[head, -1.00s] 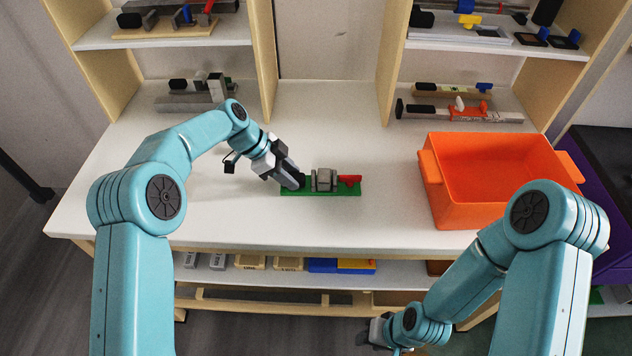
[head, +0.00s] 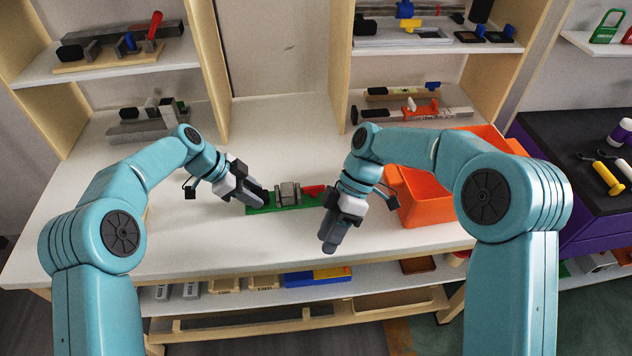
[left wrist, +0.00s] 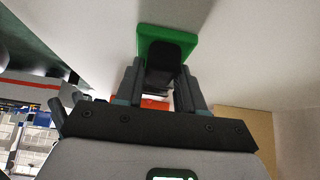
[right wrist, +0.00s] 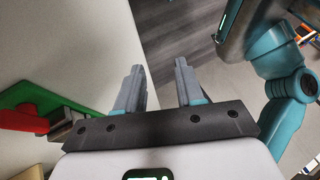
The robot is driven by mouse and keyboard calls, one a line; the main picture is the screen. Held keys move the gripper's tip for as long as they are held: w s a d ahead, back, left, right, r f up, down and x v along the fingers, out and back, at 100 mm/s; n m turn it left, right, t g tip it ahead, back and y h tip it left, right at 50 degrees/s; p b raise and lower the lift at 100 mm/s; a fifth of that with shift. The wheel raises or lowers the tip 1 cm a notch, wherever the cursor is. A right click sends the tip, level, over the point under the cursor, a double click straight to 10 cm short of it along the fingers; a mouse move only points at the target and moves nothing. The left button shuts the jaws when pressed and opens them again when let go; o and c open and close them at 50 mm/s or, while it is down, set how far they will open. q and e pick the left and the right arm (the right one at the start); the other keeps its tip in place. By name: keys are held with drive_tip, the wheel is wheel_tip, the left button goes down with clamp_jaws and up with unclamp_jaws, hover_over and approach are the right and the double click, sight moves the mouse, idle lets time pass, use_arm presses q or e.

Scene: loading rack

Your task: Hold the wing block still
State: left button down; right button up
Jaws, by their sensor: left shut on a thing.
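The wing block appears to be the piece with a green base (head: 261,209), a grey block (head: 289,193) in its middle and a red part (head: 314,190) at its right end. It lies flat on the white table. My left gripper (head: 257,197) is at its left end, shut on its black upright part (left wrist: 163,62), which stands on the green base in the left wrist view. My right gripper (head: 330,243) is open and empty, apart from the block, near the table's front edge. Its fingers (right wrist: 157,82) stand apart, with the red and green ends at the left of that view.
An orange bin (head: 425,200) stands on the right of the table, behind my right arm. Shelves with several fixtures rise at the back. A purple bench (head: 560,180) with tools is at the far right. The table left of the block is clear.

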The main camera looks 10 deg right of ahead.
drive_tip(key=w+d+r+t, duration=0.2)
drive_tip(key=w+r, duration=0.2)
drive_tip(key=w, duration=0.6)
drive_tip(key=t, duration=0.3)
approach(314, 186)
drive_tip(key=shift+n+h, duration=0.3)
drive_tip(key=shift+h, duration=0.2)
drive_tip(key=x, duration=0.8)
drive_tip(key=shift+a+f, duration=0.2)
drive_tip(key=shift+a, duration=0.3)
clamp_jaws()
